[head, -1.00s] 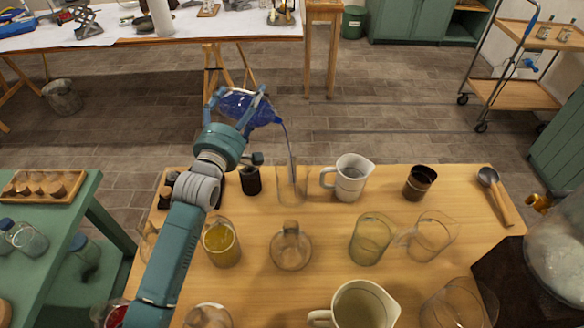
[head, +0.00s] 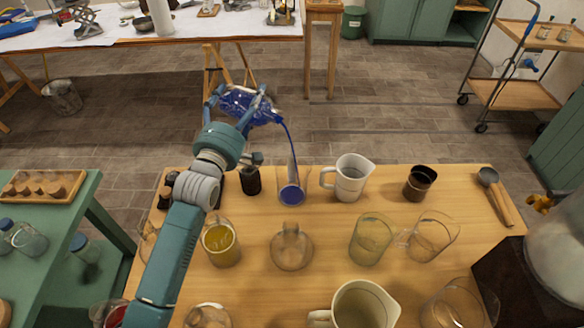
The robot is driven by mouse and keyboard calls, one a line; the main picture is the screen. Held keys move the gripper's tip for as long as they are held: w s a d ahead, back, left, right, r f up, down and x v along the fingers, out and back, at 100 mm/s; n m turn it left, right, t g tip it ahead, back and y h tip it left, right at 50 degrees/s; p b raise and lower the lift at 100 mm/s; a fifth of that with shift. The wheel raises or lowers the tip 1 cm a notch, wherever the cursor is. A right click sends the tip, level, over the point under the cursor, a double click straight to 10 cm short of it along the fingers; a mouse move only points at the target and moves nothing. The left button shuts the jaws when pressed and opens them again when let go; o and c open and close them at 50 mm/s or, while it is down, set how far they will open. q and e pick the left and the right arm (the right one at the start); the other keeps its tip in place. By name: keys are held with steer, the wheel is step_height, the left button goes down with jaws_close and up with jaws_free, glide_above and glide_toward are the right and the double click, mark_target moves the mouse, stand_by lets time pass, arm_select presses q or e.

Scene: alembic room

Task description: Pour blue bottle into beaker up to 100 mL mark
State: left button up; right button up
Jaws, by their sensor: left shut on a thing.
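My left gripper (head: 236,104) is shut on the blue bottle (head: 258,113) and holds it tilted above the far edge of the wooden table. The bottle's mouth points right, and a thin blue stream falls from it into a clear glass beaker (head: 291,194) standing on the table. Blue liquid shows in the bottom of the beaker. The beaker's marks are too small to read.
On the wooden table (head: 330,225) stand a white jug (head: 348,177) right of the beaker, a dark cup (head: 420,182), a yellow-filled glass (head: 221,243), a round flask (head: 291,246) and a greenish glass (head: 371,239). A black jar (head: 250,180) stands just left of the beaker.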

arm_select(q)
steer(key=shift+d+r+m, duration=0.1)
steer(key=shift+r+m, duration=0.5)
steer(key=shift+r, duration=0.15)
stand_by(1.7)
